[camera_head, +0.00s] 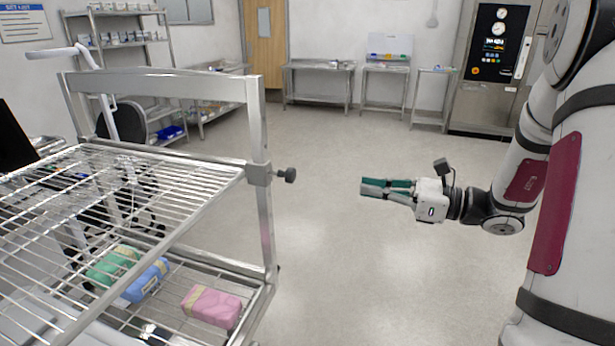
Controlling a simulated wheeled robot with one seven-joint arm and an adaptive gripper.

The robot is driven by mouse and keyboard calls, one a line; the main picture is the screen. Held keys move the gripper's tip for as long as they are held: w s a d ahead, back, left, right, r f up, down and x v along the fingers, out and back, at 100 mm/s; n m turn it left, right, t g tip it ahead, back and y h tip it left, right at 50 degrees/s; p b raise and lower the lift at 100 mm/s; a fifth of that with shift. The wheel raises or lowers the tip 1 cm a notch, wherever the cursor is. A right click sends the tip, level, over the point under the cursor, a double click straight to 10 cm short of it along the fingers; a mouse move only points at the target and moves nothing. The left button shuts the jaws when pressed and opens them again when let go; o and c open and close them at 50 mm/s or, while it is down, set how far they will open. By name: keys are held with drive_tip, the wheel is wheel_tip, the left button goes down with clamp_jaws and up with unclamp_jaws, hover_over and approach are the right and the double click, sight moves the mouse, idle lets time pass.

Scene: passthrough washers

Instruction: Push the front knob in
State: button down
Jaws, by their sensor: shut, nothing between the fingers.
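The front knob (287,175) is a small dark knob on a short stem. It sticks out to the right from a metal bracket on the upright post of the wire-shelf rack (258,173). A gap shows between the bracket and the knob's head. My gripper (364,189) is shut and empty, with teal pads on its fingers. It points left and hangs in the air to the right of the knob, slightly lower in the picture. It is apart from the knob, with clear space between them.
Green (113,265), blue (147,279) and pink (211,306) wrapped packs lie on the rack's lower shelf. Steel tables (319,68) and a tall steel machine (490,70) stand along the back wall. The floor between the rack and my arm is clear.

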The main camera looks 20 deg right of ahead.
sight(294, 175)
drive_tip(key=p+x, duration=0.2)
drive_tip(key=x, duration=1.1)
drive_tip(key=shift+s, duration=0.15)
drive_tip(key=shift+w+a+f, duration=0.15)
drive_tip(key=shift+w+a, duration=0.25)
drive_tip(key=shift+a, duration=0.05)
drive_tip(key=shift+x, duration=1.45)
drive_tip(key=shift+s, duration=0.1)
drive_tip(key=shift+s+d, duration=0.1)
drive_tip(key=shift+d, duration=0.1)
drive_tip(key=b+v, duration=0.1)
drive_tip(key=v, duration=1.2)
drive_tip(key=shift+s+d, duration=0.15)
drive_tip(key=shift+d, duration=0.1)
